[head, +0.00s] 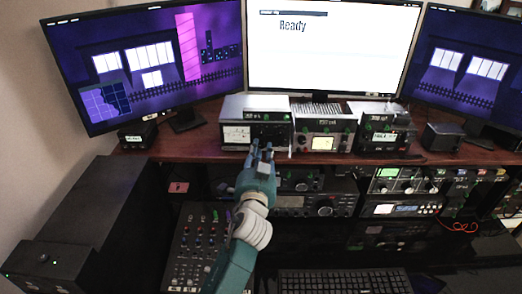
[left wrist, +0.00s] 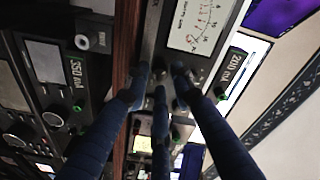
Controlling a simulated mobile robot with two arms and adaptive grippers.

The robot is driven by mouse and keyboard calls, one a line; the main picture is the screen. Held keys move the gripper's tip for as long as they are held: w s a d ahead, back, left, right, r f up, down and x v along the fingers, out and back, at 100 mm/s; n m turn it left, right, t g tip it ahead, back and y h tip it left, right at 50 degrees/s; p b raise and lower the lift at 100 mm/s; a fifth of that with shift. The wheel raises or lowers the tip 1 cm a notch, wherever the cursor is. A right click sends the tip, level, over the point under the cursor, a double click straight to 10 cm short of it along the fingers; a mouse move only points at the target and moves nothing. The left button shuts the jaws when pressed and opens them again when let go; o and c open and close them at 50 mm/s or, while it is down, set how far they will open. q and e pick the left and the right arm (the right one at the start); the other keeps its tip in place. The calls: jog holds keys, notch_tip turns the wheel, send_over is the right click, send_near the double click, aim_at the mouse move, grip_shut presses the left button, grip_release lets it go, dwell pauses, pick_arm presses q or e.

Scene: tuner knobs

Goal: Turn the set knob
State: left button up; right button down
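My left gripper (head: 262,152) reaches up to the front of a silver-topped tuner (head: 237,135) with a white meter, on the wooden shelf. In the left wrist view, my blue fingers (left wrist: 160,80) come up to the tuner's panel just beside the meter (left wrist: 196,25), with gaps between the tips. The small knobs at the fingertips are dark and partly hidden by the fingers. I cannot read which one is the set knob, or tell whether a finger touches it. My right gripper is not in view.
A second metered unit (head: 323,143) stands close to the right on the shelf (head: 190,143), with another black unit (head: 385,140) beyond it. Monitors (head: 332,50) stand behind. Radios (head: 315,205), a mixer (head: 197,235) and a keyboard (head: 343,281) lie below the shelf.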

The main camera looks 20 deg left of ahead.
pick_arm(q)
jog(key=v, duration=0.7)
jog(key=shift+s, duration=0.15)
